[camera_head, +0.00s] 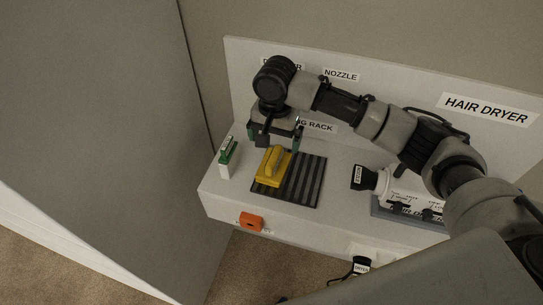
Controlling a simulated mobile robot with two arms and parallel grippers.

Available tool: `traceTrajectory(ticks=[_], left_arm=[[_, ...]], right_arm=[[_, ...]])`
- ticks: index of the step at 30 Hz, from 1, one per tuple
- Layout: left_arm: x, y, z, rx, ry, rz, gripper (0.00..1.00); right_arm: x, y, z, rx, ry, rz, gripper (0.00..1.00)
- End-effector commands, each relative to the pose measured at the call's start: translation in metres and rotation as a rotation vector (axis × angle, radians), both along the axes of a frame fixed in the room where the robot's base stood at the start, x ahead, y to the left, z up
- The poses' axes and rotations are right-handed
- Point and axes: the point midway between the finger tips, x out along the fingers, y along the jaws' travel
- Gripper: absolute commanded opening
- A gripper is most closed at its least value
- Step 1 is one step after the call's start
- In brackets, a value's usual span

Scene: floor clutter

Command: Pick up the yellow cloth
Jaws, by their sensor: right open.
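The yellow cloth (271,178) lies on the left part of a black ribbed mat (305,185) on a white shelf. It looks like a compact block with a raised ridge on top. My right gripper (279,139) points down just behind and above the cloth in the picture. Its two fingers are apart with nothing seen between them. I cannot tell whether a finger touches the cloth. My left gripper is not in view.
A green-topped white item (226,158) stands left of the mat. A white hair dryer (401,190) lies on a grey base to the right. An orange box (251,222) is on the shelf's front face (310,228). A labelled back panel (370,75) rises behind.

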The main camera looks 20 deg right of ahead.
Motion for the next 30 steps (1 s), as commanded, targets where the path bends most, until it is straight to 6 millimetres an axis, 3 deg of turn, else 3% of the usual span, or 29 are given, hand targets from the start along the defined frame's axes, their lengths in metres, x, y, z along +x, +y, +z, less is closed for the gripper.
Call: traceTrajectory(ticks=[3,7,10,15,18,27,30], left_arm=[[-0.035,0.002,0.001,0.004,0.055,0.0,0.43],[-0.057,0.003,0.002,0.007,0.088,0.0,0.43],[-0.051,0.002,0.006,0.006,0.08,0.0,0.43],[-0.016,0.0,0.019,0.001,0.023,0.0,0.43],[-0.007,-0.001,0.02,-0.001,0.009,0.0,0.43],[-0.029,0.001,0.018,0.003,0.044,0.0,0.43],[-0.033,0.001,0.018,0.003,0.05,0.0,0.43]], right_arm=[[0.0,0.0,-0.016,-0.001,0.001,0.0,1.0],[0.0,0.0,-0.026,0.001,-0.002,0.001,1.0],[-0.003,0.002,-0.033,-0.001,-0.001,0.002,1.0],[-0.012,0.008,-0.057,0.0,0.0,0.003,1.0],[-0.011,0.008,-0.071,-0.001,-0.002,0.001,1.0],[-0.011,0.008,-0.079,0.001,-0.004,0.003,1.0],[-0.011,0.008,-0.078,0.001,-0.004,0.003,0.88]])
